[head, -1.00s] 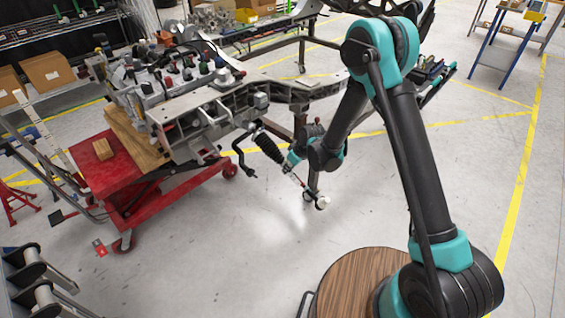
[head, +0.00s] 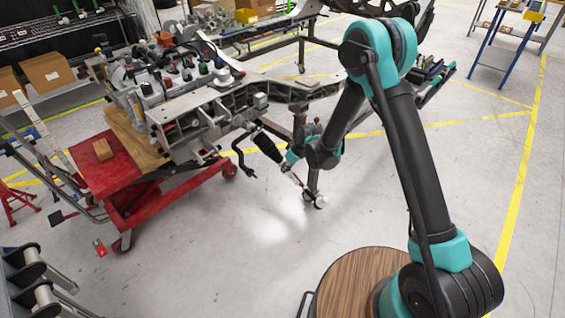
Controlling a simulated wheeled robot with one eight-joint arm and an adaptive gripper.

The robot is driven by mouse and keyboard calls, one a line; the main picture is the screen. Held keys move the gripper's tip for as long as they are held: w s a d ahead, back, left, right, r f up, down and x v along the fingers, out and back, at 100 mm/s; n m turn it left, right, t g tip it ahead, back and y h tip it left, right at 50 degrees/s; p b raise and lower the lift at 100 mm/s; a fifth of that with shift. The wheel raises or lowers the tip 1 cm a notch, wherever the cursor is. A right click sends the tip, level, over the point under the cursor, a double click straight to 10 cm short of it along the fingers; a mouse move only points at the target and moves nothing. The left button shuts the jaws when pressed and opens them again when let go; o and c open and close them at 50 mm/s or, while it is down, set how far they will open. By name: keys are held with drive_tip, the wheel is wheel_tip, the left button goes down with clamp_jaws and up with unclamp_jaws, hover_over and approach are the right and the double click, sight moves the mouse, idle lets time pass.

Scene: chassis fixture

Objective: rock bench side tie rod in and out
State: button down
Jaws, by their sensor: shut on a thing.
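The bench side tie rod shows as a black ribbed boot (head: 266,147) with a thin rod (head: 294,179) running down and to the right from the chassis fixture. My gripper (head: 290,163) is at the rod, just below the boot, and is shut on the tie rod. Its fingers are too small to make out clearly, and my wrist hides part of the area. The grey metal chassis fixture (head: 200,115) stands to the upper left of my gripper.
A red lift cart (head: 105,170) carries wooden blocks under the fixture. A black bent bar (head: 241,160) hangs just left of the boot. A fixture leg stands close behind my wrist. The floor (head: 230,260) in front is clear.

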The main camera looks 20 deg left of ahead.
drive_tip(key=shift+w+a+r, duration=0.1)
drive_tip(key=shift+w+a, duration=0.1)
drive_tip(key=shift+a, duration=0.15)
drive_tip(key=shift+s+d, duration=0.2)
drive_tip(key=shift+d, duration=0.15)
idle(0.5)
drive_tip(key=c, duration=1.4)
unclamp_jaws()
drive_tip(key=shift+d, duration=0.1)
drive_tip(key=shift+o, duration=0.2)
drive_tip(key=shift+v, duration=3.95)
